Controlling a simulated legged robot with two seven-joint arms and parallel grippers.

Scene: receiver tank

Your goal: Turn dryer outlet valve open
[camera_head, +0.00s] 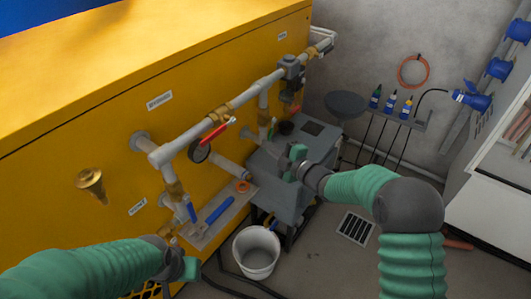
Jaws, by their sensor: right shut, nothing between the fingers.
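The yellow machine (110,130) carries grey pipework (230,103) with several valves. One valve has a red lever (216,132) along the upper pipe. Two blue levers, one on a short vertical pipe (192,212) and one lower down (219,210), sit at lower left. I cannot tell from labels which valve is the dryer outlet. My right gripper (288,160) is shut and empty, in front of the grey box (285,185), to the right of the red lever and apart from it. My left gripper (190,268) is low, below the blue levers; its fingers are unclear.
A white bucket (256,250) stands on the floor below the pipes. A round gauge (200,151) hangs near the red lever. A brass horn (91,183) juts from the panel. A bottle shelf (400,116) is on the back wall. A floor grate (356,228) lies right of the bucket.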

